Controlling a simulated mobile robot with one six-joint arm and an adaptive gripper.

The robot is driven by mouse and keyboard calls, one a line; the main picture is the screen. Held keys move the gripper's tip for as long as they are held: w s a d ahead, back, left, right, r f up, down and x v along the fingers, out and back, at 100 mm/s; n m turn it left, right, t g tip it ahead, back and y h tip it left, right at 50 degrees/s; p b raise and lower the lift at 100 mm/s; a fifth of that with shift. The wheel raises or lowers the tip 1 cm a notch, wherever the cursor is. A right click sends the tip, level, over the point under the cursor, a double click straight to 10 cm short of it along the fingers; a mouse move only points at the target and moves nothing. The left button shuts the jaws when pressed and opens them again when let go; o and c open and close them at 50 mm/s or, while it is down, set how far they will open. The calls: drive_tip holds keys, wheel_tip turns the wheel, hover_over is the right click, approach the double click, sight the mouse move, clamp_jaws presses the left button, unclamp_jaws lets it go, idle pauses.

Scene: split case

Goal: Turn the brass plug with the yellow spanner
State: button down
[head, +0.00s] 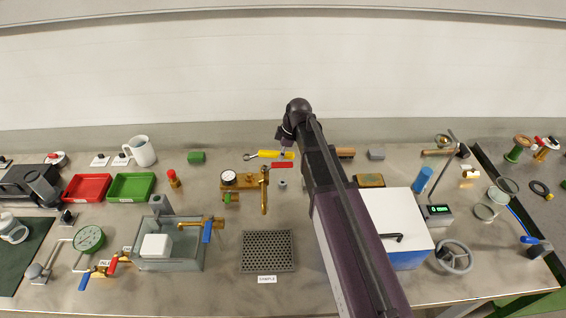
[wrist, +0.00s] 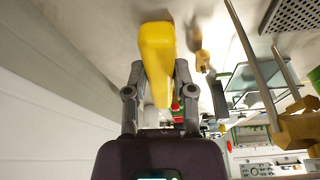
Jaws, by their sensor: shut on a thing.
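The yellow spanner (head: 269,154) is near the back edge of the bench in the head view, its grey ring end pointing left. My gripper (head: 286,150) is shut on its yellow handle at the right end. In the wrist view the yellow handle (wrist: 157,50) stands between the two fingers of my gripper (wrist: 158,75). I cannot tell whether the spanner touches the bench. I cannot pick out the brass plug for sure; a brass fitting (head: 247,185) with a gauge and a red lever stands just in front of the spanner.
A white-topped blue box (head: 397,217) stands right of my arm. Bare bench lies between the brass fitting and the plate.

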drive_tip(key=shift+f+b, duration=0.4)
drive_tip(key=shift+f, duration=0.35)
drive_tip(key=shift+d+f, duration=0.1)
drive_tip(key=shift+f+b, duration=2.8)
drive_tip(key=shift+b, duration=0.1)
drive_tip(key=shift+f+b, duration=1.25)
drive_tip(key=shift+b, duration=0.05)
idle(1.8)
drive_tip(key=shift+r, duration=0.1)
idle(1.1)
